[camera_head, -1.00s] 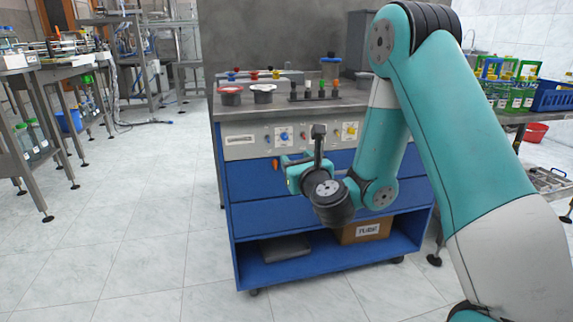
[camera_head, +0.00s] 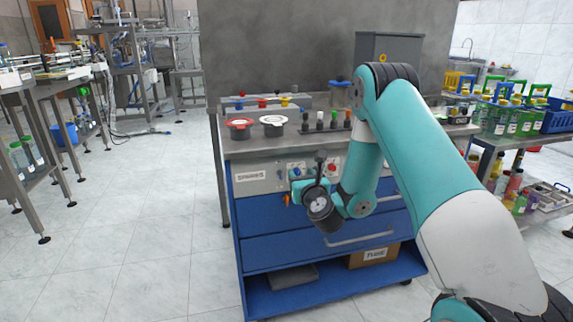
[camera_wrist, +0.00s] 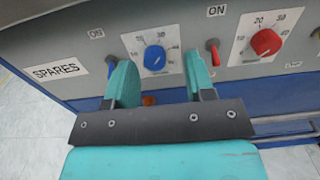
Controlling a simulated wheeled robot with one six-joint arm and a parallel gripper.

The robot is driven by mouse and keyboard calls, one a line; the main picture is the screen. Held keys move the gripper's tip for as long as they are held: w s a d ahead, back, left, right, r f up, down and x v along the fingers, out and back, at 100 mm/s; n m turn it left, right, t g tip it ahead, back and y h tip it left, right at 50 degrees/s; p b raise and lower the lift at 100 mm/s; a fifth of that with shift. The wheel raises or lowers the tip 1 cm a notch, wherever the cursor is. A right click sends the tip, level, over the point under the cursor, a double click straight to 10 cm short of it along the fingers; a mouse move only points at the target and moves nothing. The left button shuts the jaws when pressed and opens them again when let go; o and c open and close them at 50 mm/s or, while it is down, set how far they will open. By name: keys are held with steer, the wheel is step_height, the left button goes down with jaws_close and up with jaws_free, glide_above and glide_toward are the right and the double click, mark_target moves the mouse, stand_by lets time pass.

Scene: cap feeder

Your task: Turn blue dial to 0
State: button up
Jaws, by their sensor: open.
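The blue dial (camera_wrist: 155,57) is on a white scale plate on the grey panel in the wrist view. Some scale numbers show around it, but I cannot read its pointer setting surely. My gripper (camera_wrist: 158,65) is open, with one teal finger to the left of the dial and one to the right. The fingers look apart from the dial; the depth gap is hard to judge. In the head view the blue dial (camera_head: 296,168) shows small just above my gripper (camera_head: 297,188), which is in front of the panel.
A red dial (camera_wrist: 266,42) is to the right on the same panel. A blue switch (camera_wrist: 111,64) is close to the left finger and a red switch (camera_wrist: 212,52) close to the right finger. A SPARES label (camera_wrist: 58,71) is at left. Red (camera_head: 239,127) and white-topped (camera_head: 273,124) containers stand on the bench.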

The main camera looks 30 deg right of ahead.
steer(key=shift+w+d, duration=0.2)
steer(key=shift+w, duration=0.35)
steer(key=shift+w+a, duration=0.1)
steer(key=shift+a, duration=0.1)
steer(key=shift+a, duration=0.1)
jaws_close()
